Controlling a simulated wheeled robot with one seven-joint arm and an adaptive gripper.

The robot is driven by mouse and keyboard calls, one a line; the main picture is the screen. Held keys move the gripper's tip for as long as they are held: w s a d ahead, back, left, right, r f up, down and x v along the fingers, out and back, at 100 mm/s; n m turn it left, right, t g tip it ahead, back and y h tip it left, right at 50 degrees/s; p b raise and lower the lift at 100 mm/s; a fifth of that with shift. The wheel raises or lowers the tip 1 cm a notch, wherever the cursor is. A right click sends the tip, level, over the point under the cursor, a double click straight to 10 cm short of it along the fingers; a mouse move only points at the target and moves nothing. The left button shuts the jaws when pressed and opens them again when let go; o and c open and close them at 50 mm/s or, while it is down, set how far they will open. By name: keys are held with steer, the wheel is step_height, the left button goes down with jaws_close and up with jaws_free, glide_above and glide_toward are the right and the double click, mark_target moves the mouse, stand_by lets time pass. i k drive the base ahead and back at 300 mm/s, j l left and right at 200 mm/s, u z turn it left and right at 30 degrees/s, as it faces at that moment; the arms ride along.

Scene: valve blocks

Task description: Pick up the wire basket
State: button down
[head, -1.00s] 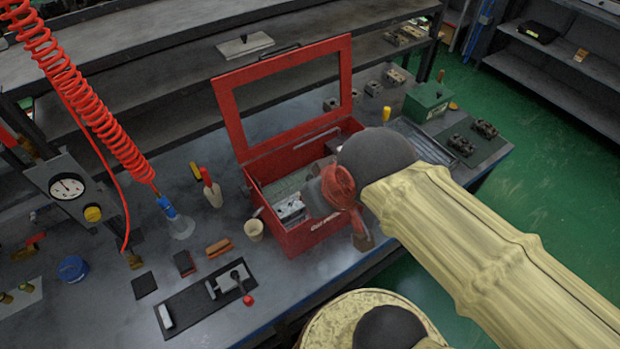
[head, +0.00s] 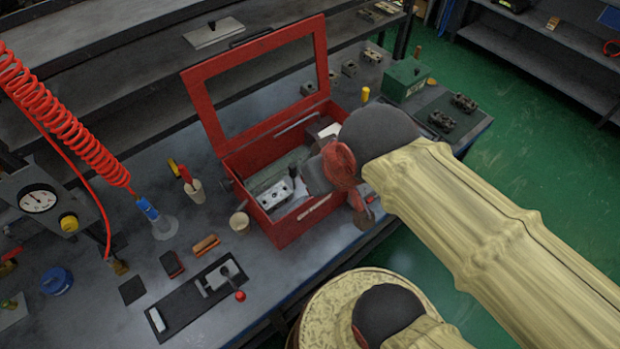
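A red box (head: 291,232) with a raised, windowed lid stands open on the bench, in the middle of the head view. Inside it are a silver valve block (head: 271,194) and a greyish, low-lying surface. I cannot clearly make out the wire basket; it may be that grey area under and around the block. My gripper (head: 316,177) is at the right part of the box opening, right of the block. My red and dark wrist hides that side of the interior. The fingers are too hidden to tell whether they are open or hold anything.
A green box (head: 404,79) and dark valve blocks (head: 441,121) are to the right. Shelves stand behind. The bench's front edge is close.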

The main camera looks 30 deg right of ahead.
mark_target(293, 178)
steer(key=z, duration=0.15)
steer(key=k+l+u, duration=0.5)
steer(key=k+l, duration=0.2)
steer(key=l, duration=0.1)
